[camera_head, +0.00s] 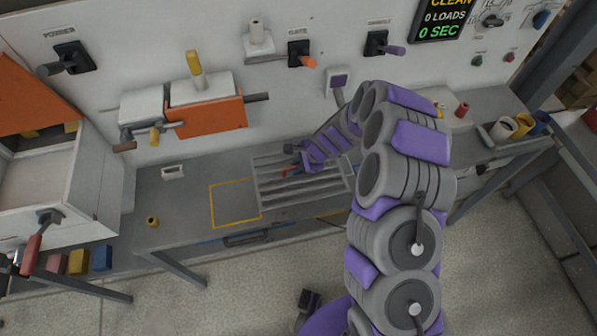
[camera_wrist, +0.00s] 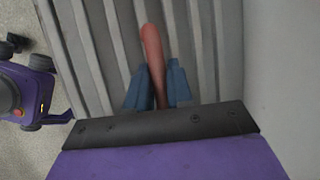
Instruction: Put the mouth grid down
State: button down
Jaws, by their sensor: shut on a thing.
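The mouth grid (camera_head: 310,190) is a grey slatted metal frame over the grey bench, right of a yellow outlined square (camera_head: 235,203). It looks roughly level and close to the bench's front edge. I cannot tell whether it touches the bench. Its slats also fill much of the wrist view (camera_wrist: 205,50). My gripper (camera_head: 296,166) is over the grid with its blue fingers (camera_wrist: 153,88) shut on a red handle (camera_wrist: 151,45), which runs along the slats. How the handle joins the grid is hidden by my fingers.
The yellow outlined square is empty. A small white block (camera_head: 173,173) and a small yellow ring (camera_head: 152,221) are on the left. An orange-fronted box (camera_head: 207,118) is on the wall behind. Several coloured cups stand at the right, including a yellow one (camera_head: 523,124).

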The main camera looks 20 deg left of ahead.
jog(key=shift+w+d, duration=0.15)
jog(key=shift+d, duration=0.1)
jog(key=shift+d+f, duration=0.2)
jog(key=shift+f, duration=0.05)
notch_tip(320, 180, down, 3)
jog(key=shift+d+b, duration=0.15)
jog(key=shift+b, duration=0.55)
jog(key=shift+a, duration=0.25)
jog(key=c, duration=1.2)
grip_release()
jog(key=shift+a, duration=0.1)
jog(key=shift+o, duration=1)
jog(key=shift+r, duration=0.1)
jog(key=shift+d, duration=0.2)
